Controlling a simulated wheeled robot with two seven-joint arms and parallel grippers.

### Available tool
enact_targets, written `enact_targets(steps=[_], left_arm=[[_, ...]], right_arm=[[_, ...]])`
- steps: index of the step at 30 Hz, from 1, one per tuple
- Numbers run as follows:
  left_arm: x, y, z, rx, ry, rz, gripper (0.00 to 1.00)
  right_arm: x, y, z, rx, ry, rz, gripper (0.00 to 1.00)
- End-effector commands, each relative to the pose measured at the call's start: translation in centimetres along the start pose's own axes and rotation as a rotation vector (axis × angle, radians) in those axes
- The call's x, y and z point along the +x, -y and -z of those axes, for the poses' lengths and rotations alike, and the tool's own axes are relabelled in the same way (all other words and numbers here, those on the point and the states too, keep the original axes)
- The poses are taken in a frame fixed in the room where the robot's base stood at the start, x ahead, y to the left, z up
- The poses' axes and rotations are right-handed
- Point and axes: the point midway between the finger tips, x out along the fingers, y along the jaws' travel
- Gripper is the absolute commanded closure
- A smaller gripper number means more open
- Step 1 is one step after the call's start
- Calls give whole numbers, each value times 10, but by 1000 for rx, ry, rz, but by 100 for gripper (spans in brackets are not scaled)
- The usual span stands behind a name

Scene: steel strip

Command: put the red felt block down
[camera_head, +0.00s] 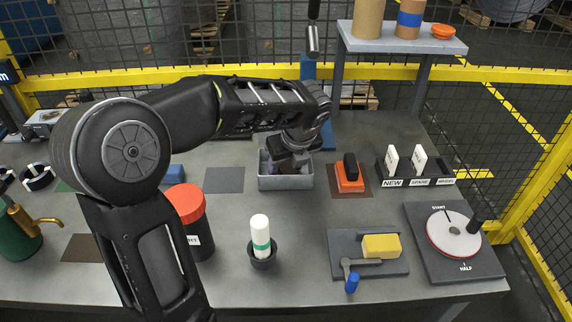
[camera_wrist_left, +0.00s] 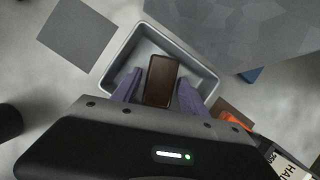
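An orange-red block with a black grip (camera_head: 350,178) rests on a brown mat, right of the grey bin (camera_head: 286,183). It looks like the red felt block, and its orange edge shows at the right in the left wrist view (camera_wrist_left: 236,118). My left gripper (camera_head: 287,166) reaches down into the bin. In the left wrist view its purple fingers (camera_wrist_left: 158,90) stand apart on both sides of a dark brown block (camera_wrist_left: 161,80), with visible gaps. The brown block appears to be in the bin; its underside is hidden. My right gripper is not in view.
Right of the bin are a labelled rack (camera_head: 415,172) and a dial plate (camera_head: 453,234). A yellow block (camera_head: 381,246) lies on a dark plate in front. A white-capped bottle (camera_head: 261,236) and a red-lidded jar (camera_head: 187,204) stand nearer. A grey mat (camera_head: 225,180) is bare.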

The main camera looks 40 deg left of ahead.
Motion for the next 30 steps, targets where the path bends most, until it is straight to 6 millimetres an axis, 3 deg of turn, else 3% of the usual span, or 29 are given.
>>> enact_targets(steps=[3,14,24,30], left_arm=[[0,0,0,0,0,0,39],[-6,1,0,-1,1,2,39],[-57,0,-1,-1,2,3,39],[-77,0,0,-1,1,1,39]], right_arm=[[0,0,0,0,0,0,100],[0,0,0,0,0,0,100],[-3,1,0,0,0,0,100],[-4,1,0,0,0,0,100]])
